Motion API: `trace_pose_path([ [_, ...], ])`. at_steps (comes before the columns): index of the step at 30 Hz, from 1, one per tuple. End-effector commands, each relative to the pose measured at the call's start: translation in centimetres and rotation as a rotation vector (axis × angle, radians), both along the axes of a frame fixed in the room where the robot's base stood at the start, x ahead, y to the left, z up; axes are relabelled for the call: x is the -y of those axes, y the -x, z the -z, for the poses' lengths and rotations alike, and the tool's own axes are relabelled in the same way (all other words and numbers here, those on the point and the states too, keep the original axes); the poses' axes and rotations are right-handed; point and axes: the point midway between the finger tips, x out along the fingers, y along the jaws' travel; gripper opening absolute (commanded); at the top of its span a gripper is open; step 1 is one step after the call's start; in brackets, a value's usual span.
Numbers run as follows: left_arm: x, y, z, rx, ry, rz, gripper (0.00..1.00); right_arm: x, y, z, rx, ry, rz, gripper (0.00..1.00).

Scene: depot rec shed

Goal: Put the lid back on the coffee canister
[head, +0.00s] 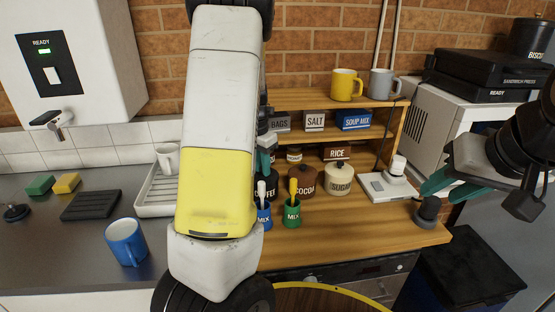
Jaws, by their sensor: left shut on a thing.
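The dark coffee canister (272,184) stands on the wooden counter, at the left of the row with the cocoa canister (302,181) and the sugar canister (340,178). My left arm hides much of it, and its label shows only in part. My left gripper (265,158) is right above the coffee canister, with a teal finger showing past the arm. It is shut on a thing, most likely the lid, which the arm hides. Whether that touches the canister's rim cannot be told.
A blue mix cup (264,217) and a green mix cup (292,216) with spoons stand in front of the canisters. A shelf with mugs and boxes is behind. A white scale (378,187) stands right. A blue mug (125,242) is left.

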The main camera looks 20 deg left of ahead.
Motion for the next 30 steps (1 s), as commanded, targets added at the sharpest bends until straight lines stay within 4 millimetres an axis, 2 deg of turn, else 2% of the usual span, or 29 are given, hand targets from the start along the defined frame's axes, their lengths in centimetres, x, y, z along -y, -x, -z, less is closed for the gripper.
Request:
trace_pose_path([
  [7,0.01,-0.01,0.00,0.000,0.000,0.000,0.00,0.00,0.00,0.00,0.000,0.000,0.000,0.36],
  [8,0.01,-0.01,0.00,0.000,0.000,0.000,0.26,0.00,0.00,0.00,0.000,0.000,0.000,0.36],
  [11,0.01,-0.01,0.00,0.000,0.000,0.000,0.45,0.00,0.00,0.00,0.000,0.000,0.000,0.36],
  [18,0.01,-0.01,0.00,0.000,0.000,0.000,0.47,0.00,0.00,0.00,0.000,0.000,0.000,0.36],
  [21,0.02,0.00,0.01,0.000,0.000,0.000,0.67,0.00,0.00,0.00,0.000,0.000,0.000,0.36],
  [22,0.02,0.00,0.01,0.000,0.000,0.000,0.69,0.00,0.00,0.00,0.000,0.000,0.000,0.36],
  [30,0.01,0.00,-0.01,0.000,0.000,0.000,0.69,0.00,0.00,0.00,0.000,0.000,0.000,0.36],
])
